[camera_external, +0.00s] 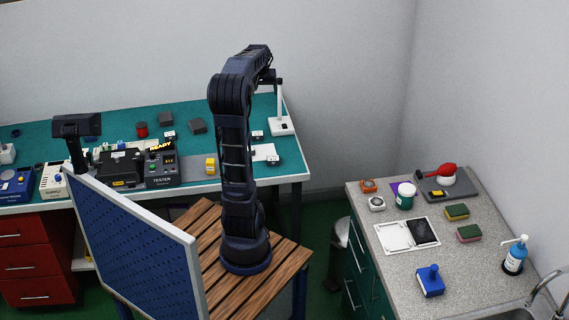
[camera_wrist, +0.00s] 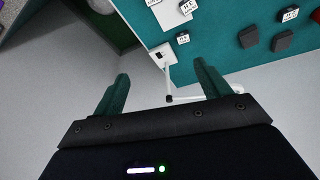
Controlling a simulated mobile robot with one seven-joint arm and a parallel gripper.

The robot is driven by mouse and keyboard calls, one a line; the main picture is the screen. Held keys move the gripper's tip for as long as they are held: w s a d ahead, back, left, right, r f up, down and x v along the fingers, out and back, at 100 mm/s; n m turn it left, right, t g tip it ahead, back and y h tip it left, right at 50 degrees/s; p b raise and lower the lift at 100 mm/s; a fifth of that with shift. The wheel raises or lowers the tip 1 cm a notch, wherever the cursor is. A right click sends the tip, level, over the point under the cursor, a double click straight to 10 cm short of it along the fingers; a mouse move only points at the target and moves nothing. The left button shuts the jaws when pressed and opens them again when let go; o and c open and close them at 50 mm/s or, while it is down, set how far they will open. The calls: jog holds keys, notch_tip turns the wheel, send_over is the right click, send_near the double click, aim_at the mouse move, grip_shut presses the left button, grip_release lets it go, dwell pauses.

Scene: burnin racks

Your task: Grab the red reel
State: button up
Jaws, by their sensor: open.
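A small red reel (camera_external: 141,129) stands on the teal bench mat (camera_external: 60,133), left of two dark blocks. In the wrist view a red edge of what looks like the same reel (camera_wrist: 316,16) shows, cut off at the right border. My gripper (camera_wrist: 161,72) is open, with its two green fingers apart and nothing between them. In the external view my gripper (camera_external: 272,78) is high at the bench's right end, partly hidden by my arm, well to the right of the reel.
Two dark blocks (camera_external: 197,125) sit right of the reel. A white stand (camera_external: 281,122) rises near my gripper. A blue pegboard (camera_external: 135,245) stands in front. Another counter (camera_external: 400,265) holds several items.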

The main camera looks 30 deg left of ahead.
jog(key=w+a+f+n, duration=0.2)
jog(key=a, duration=0.7)
jog(key=w+a+f+n, duration=0.1)
jog(key=w+a+f, duration=0.1)
jog(key=a, duration=0.7)
jog(key=n+g+y, duration=0.2)
jog(key=n+g, duration=0.1)
jog(key=n, duration=0.4)
send_near(142, 125)
notch_tip(142, 125, down, 3)
jog(key=x, duration=0.4)
jog(key=shift+a+f, duration=0.1)
jog(key=shift+f, duration=0.3)
jog(key=shift+a+x, duration=0.2)
jog(key=shift+x, duration=1.05)
jog(key=shift+a+x, duration=0.2)
jog(key=shift+x, duration=1.05)
jog(key=shift+w+r, duration=0.1)
jog(key=shift+c, duration=0.3)
jog(key=c, duration=1.1)
